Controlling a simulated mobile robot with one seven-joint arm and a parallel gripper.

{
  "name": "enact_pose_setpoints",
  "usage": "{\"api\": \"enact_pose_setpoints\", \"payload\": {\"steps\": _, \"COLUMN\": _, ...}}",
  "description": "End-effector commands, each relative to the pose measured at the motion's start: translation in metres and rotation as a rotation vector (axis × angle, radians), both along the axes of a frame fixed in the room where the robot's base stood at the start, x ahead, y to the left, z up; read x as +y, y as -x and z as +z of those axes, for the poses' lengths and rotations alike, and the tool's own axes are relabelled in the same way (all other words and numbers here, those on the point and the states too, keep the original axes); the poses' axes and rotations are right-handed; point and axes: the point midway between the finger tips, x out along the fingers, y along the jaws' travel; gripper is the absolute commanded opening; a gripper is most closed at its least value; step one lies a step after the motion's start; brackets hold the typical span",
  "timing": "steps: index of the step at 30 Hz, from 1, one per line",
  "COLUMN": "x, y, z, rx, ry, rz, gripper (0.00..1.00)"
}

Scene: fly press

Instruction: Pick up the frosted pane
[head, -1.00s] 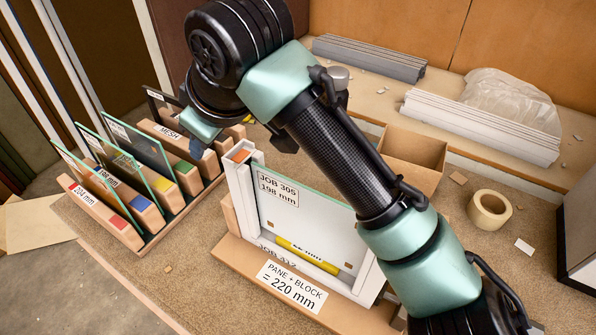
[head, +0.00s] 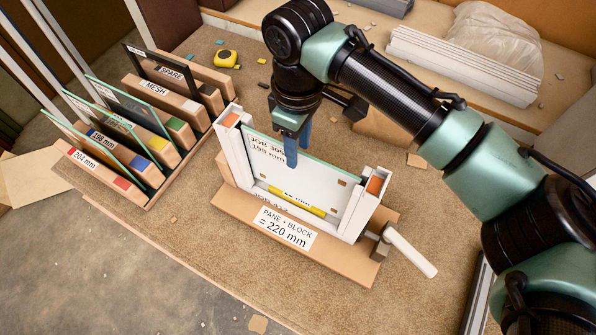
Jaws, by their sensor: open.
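A pane with a teal edge and a pale, whitish face (head: 325,180) stands upright in a white frame (head: 362,208) on a wooden base. A "JOB 305 198 mm" label shows at its upper left and a yellow strip lies across its lower part. My gripper (head: 298,145) points down at the pane's top edge, its blue fingers open and empty; whether they straddle the edge or touch it, I cannot tell. More teal-edged panes (head: 125,105) lean in a slotted wooden rack (head: 150,205) at left, with 204 mm and 198 mm labels. I cannot tell for sure which pane is frosted.
A handle with a white grip (head: 410,252) sticks out right of the frame. A yellow tape measure (head: 227,58) lies behind. White strips (head: 460,65) lie at the back right. The front bench is mostly clear.

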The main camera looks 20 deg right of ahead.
Motion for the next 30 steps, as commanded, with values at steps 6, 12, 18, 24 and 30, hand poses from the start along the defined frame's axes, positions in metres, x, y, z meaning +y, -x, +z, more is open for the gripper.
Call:
{"api": "enact_pose_setpoints", "payload": {"steps": 6, "x": -0.001, "y": 0.0, "z": -0.02, "rx": 0.003, "ry": 0.0, "rz": -0.002, "gripper": 0.42}}
{"api": "enact_pose_setpoints", "payload": {"steps": 12, "x": 0.0, "y": -0.001, "z": -0.047, "rx": 0.001, "ry": 0.0, "rz": -0.001, "gripper": 0.42}}
{"api": "enact_pose_setpoints", "payload": {"steps": 18, "x": 0.0, "y": -0.001, "z": -0.052, "rx": 0.0, "ry": 0.0, "rz": 0.0, "gripper": 0.42}}
{"api": "enact_pose_setpoints", "payload": {"steps": 24, "x": 0.0, "y": -0.001, "z": -0.052, "rx": 0.0, "ry": 0.0, "rz": 0.0, "gripper": 0.21}}
{"api": "enact_pose_setpoints", "payload": {"steps": 30, "x": 0.0, "y": -0.001, "z": -0.051, "rx": 0.0, "ry": 0.0, "rz": 0.0, "gripper": 0.0}}
